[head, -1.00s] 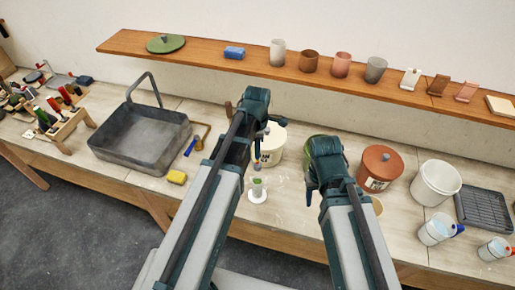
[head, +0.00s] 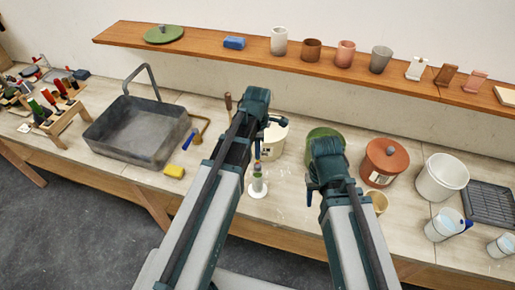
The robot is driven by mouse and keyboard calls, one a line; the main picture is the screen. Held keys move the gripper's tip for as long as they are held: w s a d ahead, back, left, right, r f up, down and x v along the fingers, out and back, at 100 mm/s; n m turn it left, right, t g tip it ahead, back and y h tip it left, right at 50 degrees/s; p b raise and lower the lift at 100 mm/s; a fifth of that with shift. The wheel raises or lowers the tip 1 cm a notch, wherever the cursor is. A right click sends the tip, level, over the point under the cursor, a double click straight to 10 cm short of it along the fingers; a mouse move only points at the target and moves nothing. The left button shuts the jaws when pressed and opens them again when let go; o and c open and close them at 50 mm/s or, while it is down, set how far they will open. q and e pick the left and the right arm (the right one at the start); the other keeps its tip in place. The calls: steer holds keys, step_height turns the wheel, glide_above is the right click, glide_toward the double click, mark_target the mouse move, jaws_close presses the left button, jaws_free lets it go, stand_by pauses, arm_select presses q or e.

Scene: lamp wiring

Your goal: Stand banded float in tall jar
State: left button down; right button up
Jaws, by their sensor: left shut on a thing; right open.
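The tall jar (head: 258,187) is a slim clear cylinder on a round white foot, with green inside, on the bench between my two arms. The banded float (head: 257,168) is a small thin piece with coloured bands, upright at the jar's mouth. I cannot tell how far its lower end is inside. My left gripper (head: 262,145) is above the jar, shut on the float; its fingers are largely hidden by my own arm. My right gripper (head: 311,190) is open and empty, to the right of the jar and apart from it.
A white tub (head: 273,139) and a green round container (head: 322,136) stand behind the jar. A terracotta pot (head: 382,163) and a white bucket (head: 441,178) stand right. A grey tray (head: 135,135) and yellow sponge (head: 174,171) lie left. Bench around the jar's foot is clear.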

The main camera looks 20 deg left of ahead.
mark_target(258, 164)
arm_select(q)
steer(key=shift+f+b, duration=4.8)
steer(key=shift+f, duration=0.25)
steer(key=c, duration=0.5)
jaws_free()
steer(key=shift+r, duration=0.15)
step_height(258, 164, up, 14)
steer(key=p, duration=1.4)
steer(key=shift+f, duration=0.2)
steer(key=shift+f, duration=0.1)
steer(key=s+d+f+m+b, duration=0.3)
steer(key=f+m+b, duration=0.3)
steer(key=m, duration=0.2)
steer(key=s+d+f+m+b, duration=0.4)
steer(key=s+f+m+b, duration=0.2)
steer(key=f+m+b, duration=0.1)
steer(key=s+d+f+m+y+b, duration=0.1)
steer(key=s+d+f+m+b, duration=0.2)
steer(key=m, duration=0.7)
steer(key=shift+s+d+f+b, duration=0.15)
steer(key=shift+s+f+b, duration=0.45)
steer(key=shift+f+b, duration=0.35)
steer(key=shift+s+d+f+b, duration=0.1)
steer(key=shift+s+f+b, duration=0.45)
steer(key=shift+f+b, duration=0.35)
